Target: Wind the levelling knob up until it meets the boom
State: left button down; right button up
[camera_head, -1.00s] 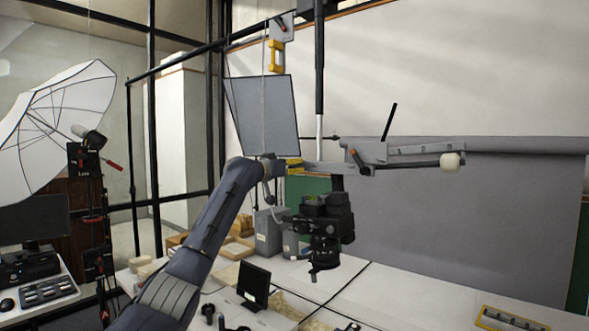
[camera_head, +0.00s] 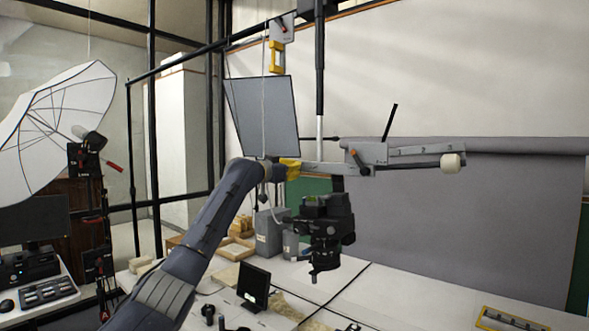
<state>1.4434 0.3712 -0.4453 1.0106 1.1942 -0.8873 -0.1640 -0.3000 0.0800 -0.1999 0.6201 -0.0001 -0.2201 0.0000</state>
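The grey boom (camera_head: 410,152) runs level across the upper middle, to the right of my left arm. A pale round knob-like piece (camera_head: 452,163) sits at its right end; I cannot tell if it is the levelling knob. A yellow piece (camera_head: 290,166) shows at the boom's left end, right at my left wrist. I cannot tell if it is a knob or part of my gripper. My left gripper (camera_head: 283,170) is at that end, small and partly hidden, its fingers unclear. A black camera (camera_head: 327,225) hangs below the boom. My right gripper is out of view.
A white table (camera_head: 400,300) below carries a small monitor (camera_head: 253,284), grey boxes (camera_head: 270,232) and a yellow-edged tray (camera_head: 510,323). A dark vertical pole (camera_head: 320,70) rises behind the boom. A white umbrella (camera_head: 55,125) stands at left. A grey backdrop (camera_head: 480,220) fills the right.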

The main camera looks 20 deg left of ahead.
pick_arm(q)
jog(key=shift+w+f+m, duration=0.15)
jog(key=shift+f+m, duration=0.35)
jog(key=shift+m, duration=0.3)
jog(key=c, duration=2.1)
grip_release()
jog(key=shift+c, duration=0.2)
jog(key=o, duration=1.2)
jog(key=shift+w+a+r, duration=0.1)
jog(key=shift+w+a, duration=0.05)
jog(key=shift+o, duration=0.2)
jog(key=shift+r, duration=0.2)
jog(key=v, duration=1.2)
